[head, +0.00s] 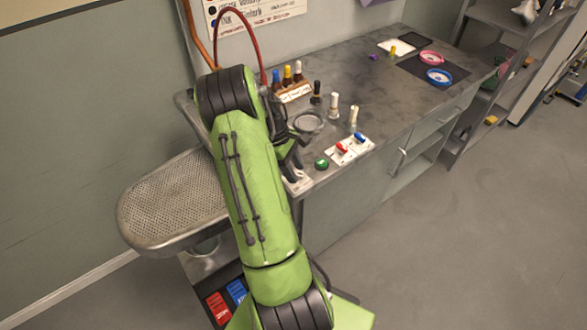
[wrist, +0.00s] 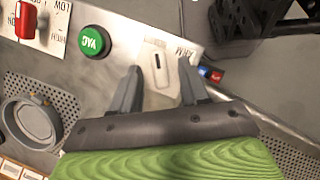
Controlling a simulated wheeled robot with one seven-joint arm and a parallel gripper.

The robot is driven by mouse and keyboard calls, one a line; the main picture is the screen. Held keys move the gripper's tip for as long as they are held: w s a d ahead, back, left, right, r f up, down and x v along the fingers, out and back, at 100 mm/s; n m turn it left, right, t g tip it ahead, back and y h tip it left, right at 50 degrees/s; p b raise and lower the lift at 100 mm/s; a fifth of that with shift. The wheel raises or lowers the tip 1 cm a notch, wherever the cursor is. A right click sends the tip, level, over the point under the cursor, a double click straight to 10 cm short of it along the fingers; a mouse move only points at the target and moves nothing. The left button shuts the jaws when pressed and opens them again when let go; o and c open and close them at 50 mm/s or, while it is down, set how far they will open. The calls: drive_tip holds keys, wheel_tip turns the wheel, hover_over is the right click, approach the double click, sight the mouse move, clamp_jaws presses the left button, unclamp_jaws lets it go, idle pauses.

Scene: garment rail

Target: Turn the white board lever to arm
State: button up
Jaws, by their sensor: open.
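The white board lever (wrist: 163,82) shows in the wrist view on a pale plate at the counter edge, near a dark slot and partly legible lettering that looks like "ARM". My gripper (wrist: 160,65) is open, with one dark finger on each side of the lever. I cannot tell whether either finger touches it. In the head view my gripper (head: 293,158) is at the counter's front edge, over the white plate (head: 299,184). My green arm and the gripper hide most of the lever there.
A green VAC button (wrist: 95,41) sits left of the lever in the wrist view, with a red lever (wrist: 26,20) beyond it. A blue lever (head: 359,136) stands beside the red one. Bottles (head: 334,106) and a round ring (head: 308,122) are farther back.

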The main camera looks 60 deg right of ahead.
drive_tip(key=shift+c, duration=0.2)
clamp_jaws()
drive_tip(key=shift+m, duration=0.3)
drive_tip(key=m, duration=0.1)
drive_tip(key=m+y+p, duration=0.1)
drive_tip(key=m, duration=0.1)
drive_tip(key=m+y, duration=0.1)
drive_tip(key=m, duration=0.1)
drive_tip(key=shift+d+r+p, duration=0.1)
drive_tip(key=shift+d+p, duration=0.15)
drive_tip(key=shift+p, duration=0.1)
drive_tip(key=m+t+y, duration=0.1)
drive_tip(key=m, duration=0.2)
drive_tip(key=m+t, duration=0.1)
drive_tip(key=m, duration=0.2)
drive_tip(key=shift+s+d+y, duration=0.2)
drive_tip(key=shift+y, duration=0.2)
drive_tip(key=shift+m, duration=0.3)
drive_tip(key=shift+o, duration=0.2)
unclamp_jaws()
